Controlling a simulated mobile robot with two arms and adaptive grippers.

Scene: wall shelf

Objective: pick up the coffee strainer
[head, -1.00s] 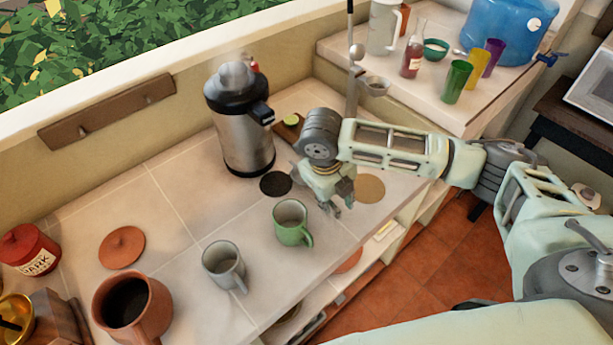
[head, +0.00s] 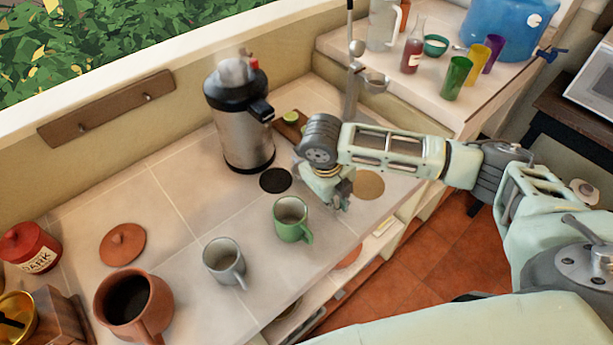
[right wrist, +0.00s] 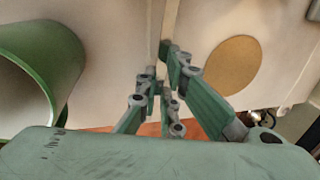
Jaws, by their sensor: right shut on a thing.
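A small cup-shaped thing (head: 375,81) that looks like the coffee strainer hangs at the side of the raised counter in the head view. My right gripper (head: 341,204) is well below it in the picture, pointing down over the tiled counter, right of the green mug (head: 290,220). In the right wrist view my right gripper (right wrist: 163,76) has its fingers drawn together near a tile seam. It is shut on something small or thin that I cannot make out. My left gripper is not in view.
A steel coffee dispenser (head: 244,130) stands behind. A black disc (head: 275,180) and a tan disc (head: 369,184) lie near my right gripper. A grey mug (head: 223,262) and a brown pot (head: 132,304) stand left. The counter's front edge is close.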

